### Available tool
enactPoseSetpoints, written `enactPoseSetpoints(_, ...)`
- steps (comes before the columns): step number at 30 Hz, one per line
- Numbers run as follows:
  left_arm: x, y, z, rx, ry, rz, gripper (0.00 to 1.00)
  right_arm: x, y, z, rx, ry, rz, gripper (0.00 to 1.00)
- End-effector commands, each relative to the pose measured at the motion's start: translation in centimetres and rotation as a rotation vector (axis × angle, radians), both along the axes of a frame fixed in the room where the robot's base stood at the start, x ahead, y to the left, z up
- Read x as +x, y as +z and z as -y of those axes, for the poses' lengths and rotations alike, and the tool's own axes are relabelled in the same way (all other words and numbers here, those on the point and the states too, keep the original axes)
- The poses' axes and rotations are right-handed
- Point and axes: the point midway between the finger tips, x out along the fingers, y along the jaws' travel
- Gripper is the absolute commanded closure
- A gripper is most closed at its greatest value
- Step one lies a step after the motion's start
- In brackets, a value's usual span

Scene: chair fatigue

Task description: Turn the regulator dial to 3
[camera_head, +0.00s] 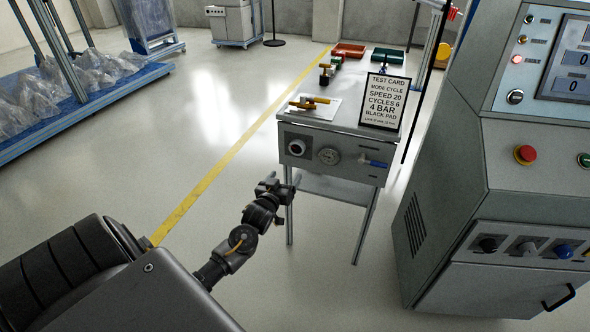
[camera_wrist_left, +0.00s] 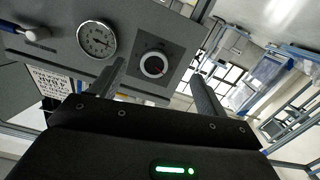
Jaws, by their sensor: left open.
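The regulator dial (camera_head: 297,147) is a round knob on a dark square plate at the left of the grey bench's front panel. In the left wrist view the dial (camera_wrist_left: 153,66) has a pale ring, a dark centre and a small red mark at its lower right; its numbers are too small to read. My left gripper (camera_head: 279,187) is just in front of and below the dial in the head view. In the left wrist view its open fingers (camera_wrist_left: 160,84) stand either side of the dial, apart from it, with nothing between them. My right gripper is out of view.
A round gauge (camera_head: 329,156) and a blue-handled valve (camera_head: 373,163) sit right of the dial. A test card (camera_head: 384,101) stands on the bench top, reading 4 BAR among its lines. A control cabinet (camera_head: 440,215) stands at right.

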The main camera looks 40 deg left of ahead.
Motion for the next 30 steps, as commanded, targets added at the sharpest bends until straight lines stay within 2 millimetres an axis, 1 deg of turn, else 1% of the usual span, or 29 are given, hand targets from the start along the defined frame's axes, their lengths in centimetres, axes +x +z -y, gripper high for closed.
enactPoseSetpoints(1,0.2,0.8,-0.3,-0.002,0.003,0.041,0.25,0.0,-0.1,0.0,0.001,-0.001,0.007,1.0)
enactPoseSetpoints(3,0.4,2.2,-0.5,-0.007,0.006,0.076,0.25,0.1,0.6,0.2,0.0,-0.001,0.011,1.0)
enactPoseSetpoints(5,0.4,2.8,-0.5,-0.009,0.007,0.091,0.25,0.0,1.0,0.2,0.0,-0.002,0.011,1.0)
enactPoseSetpoints(7,0.5,3.2,-0.6,-0.01,0.008,0.098,0.25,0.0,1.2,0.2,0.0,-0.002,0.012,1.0)
enactPoseSetpoints(11,0.9,3.3,-0.7,-0.009,0.008,0.098,0.25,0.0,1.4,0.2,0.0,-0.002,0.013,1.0)
enactPoseSetpoints(14,2.0,3.2,-1.1,-0.009,0.008,0.098,0.25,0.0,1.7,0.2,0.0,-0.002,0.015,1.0)
enactPoseSetpoints(24,7.8,3.1,-3.1,-0.009,0.008,0.095,0.25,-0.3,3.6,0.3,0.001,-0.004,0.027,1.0)
enactPoseSetpoints(30,10.0,3.1,-3.9,-0.009,0.008,0.095,0.25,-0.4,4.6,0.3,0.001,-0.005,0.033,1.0)
